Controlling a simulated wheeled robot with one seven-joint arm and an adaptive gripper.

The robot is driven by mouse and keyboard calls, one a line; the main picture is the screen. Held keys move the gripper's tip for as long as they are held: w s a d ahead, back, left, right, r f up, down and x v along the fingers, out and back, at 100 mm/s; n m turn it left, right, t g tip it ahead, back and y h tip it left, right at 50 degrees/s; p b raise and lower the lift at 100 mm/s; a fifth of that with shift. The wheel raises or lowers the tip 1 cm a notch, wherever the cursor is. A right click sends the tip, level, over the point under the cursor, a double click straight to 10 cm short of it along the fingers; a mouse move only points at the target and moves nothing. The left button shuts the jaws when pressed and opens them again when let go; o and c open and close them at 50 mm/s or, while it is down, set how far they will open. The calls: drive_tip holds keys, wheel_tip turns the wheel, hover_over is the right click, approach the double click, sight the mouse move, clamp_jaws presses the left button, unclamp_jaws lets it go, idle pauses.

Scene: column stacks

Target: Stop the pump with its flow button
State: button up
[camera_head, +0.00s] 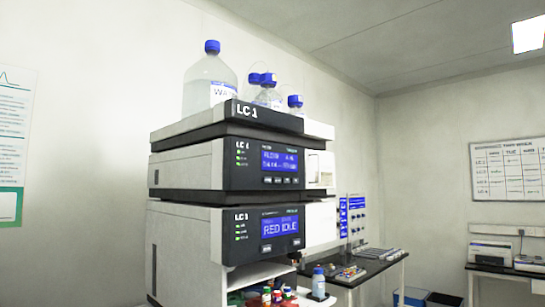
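A column stack marked LC 1 stands in the middle of the head view. Its upper module (189,165) has a blue display (279,160) with small blurred text and a row of small buttons (280,180) below it. The lower module (189,228) has a blue display (281,227) that seems to read "RED IDLE", with small buttons below. Green lights show beside both displays. I cannot read the button labels, so I cannot tell which is the flow button, nor surely which module is the pump. My gripper is not in view.
A large bottle with a blue cap (211,80) and smaller capped bottles stand on the stack's top tray (262,116). An open compartment below holds several coloured caps. A dark bench (378,266) with small items is behind at right. A printer (490,252) stands farther right.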

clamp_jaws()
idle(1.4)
